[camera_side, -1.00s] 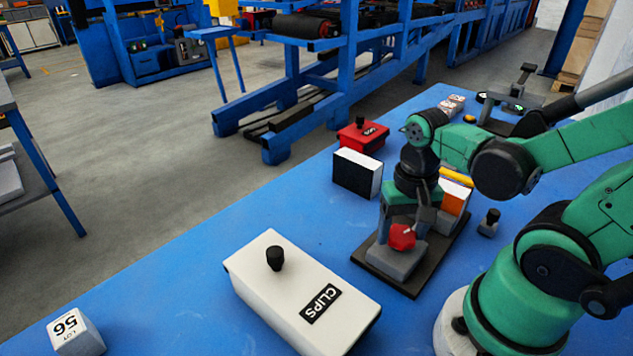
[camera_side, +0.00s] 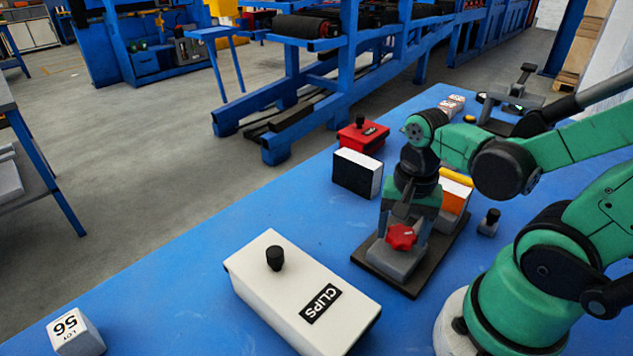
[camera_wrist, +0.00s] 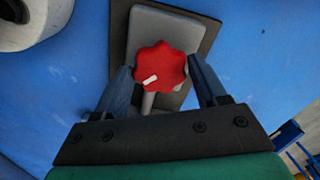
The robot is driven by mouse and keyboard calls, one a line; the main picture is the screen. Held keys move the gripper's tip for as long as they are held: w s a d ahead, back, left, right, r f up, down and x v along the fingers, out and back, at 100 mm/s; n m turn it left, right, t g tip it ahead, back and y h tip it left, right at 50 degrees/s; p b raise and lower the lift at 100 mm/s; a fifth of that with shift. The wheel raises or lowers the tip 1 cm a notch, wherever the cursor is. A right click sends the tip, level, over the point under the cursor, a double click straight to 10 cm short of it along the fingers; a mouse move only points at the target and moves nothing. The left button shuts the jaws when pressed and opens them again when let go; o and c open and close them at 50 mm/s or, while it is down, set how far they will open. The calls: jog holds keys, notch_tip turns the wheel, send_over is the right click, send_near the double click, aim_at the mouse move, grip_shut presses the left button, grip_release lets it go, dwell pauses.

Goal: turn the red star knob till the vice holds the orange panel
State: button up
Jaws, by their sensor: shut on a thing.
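The red star knob (camera_side: 401,237) sits at the front of the grey vice (camera_side: 398,260), which stands on a dark base plate (camera_side: 415,286). My gripper (camera_side: 402,222) comes down from above and is shut on the knob. In the wrist view the knob (camera_wrist: 160,68) lies between my two fingers (camera_wrist: 160,80), and a white mark on it points to the lower left. The orange panel (camera_side: 454,203) stands behind the gripper, partly hidden by it. Whether the vice jaws touch the panel is hidden.
A white CLIPS box (camera_side: 290,290) with a black knob stands front left of the vice. A black-and-white block (camera_side: 357,174) and a red box (camera_side: 363,137) stand behind it. A small grey piece with a black knob (camera_side: 489,222) is to the right.

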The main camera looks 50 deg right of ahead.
aim_at(402, 234)
jog(key=o, duration=1.3)
jog(key=shift+r, duration=2.8)
jog(key=w+a+r+n+t, duration=0.1)
jog(key=w+n+t, duration=0.1)
jog(key=w+n, duration=0.1)
jog(key=w+a+n+t, duration=0.2)
jog(key=n, duration=0.3)
jog(key=w+a+r+n+t, duration=0.1)
jog(key=w+n+t, duration=0.2)
jog(key=n, duration=0.2)
jog(key=shift+w+a+r, duration=0.25)
jog(key=shift+w+r, duration=0.1)
